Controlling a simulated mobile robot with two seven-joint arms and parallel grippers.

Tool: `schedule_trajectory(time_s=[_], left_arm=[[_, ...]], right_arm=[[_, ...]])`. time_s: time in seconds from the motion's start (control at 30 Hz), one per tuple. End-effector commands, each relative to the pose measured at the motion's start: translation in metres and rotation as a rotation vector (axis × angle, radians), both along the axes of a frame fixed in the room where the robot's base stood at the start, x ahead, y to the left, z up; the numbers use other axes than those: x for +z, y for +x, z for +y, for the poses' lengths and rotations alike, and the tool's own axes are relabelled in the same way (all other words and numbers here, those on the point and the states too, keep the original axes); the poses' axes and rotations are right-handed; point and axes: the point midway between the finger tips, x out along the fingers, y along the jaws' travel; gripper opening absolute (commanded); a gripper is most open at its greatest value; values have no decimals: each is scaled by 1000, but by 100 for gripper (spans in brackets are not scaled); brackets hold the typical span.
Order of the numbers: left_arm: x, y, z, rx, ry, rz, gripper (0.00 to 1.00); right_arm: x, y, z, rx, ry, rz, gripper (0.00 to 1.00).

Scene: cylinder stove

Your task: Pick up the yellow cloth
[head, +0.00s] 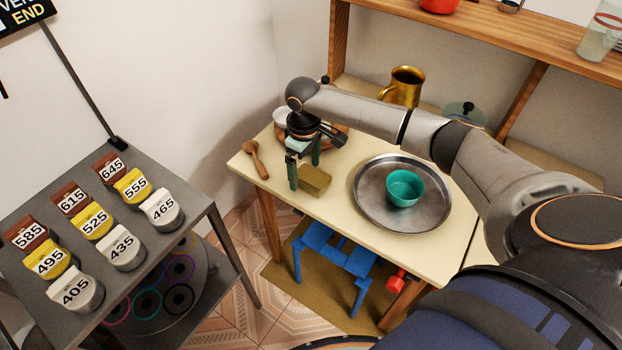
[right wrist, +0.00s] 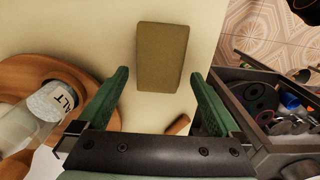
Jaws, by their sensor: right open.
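The yellow cloth (head: 314,180) is a folded, olive-yellow block lying on the cream table (head: 330,215). In the right wrist view the cloth (right wrist: 162,50) lies just beyond the fingertips, roughly centred between them. My right gripper (head: 304,173) has green fingers pointing down beside the cloth, on its left and far side in the head view. It also shows in the right wrist view (right wrist: 160,75), open, with nothing between its fingers. I cannot tell the exact height of the fingertips above the table. My left gripper is not in view.
A metal tray (head: 370,208) with a teal bowl (head: 404,188) stands right of the cloth. A wooden spoon (head: 256,160) lies left. A salt shaker (right wrist: 55,101) and wooden board (right wrist: 88,84) are close to the gripper. A shelf (head: 480,35) overhangs behind; a blue stool (head: 340,258) stands below.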

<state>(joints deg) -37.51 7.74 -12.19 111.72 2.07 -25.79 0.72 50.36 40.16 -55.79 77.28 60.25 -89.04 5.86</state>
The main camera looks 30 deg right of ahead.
Motion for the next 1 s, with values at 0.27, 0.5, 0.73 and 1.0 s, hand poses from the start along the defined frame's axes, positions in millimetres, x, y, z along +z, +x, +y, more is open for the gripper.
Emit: schedule_trajectory(time_s=[0.27,0.5,0.73,1.0], left_arm=[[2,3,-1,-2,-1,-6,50],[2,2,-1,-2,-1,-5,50],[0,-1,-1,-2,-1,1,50],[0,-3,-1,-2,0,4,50]], right_arm=[[-2,0,0,1,0,0,97],[-2,0,0,1,0,0,70],[-2,0,0,1,0,0,44],[-2,0,0,1,-1,0,19]])
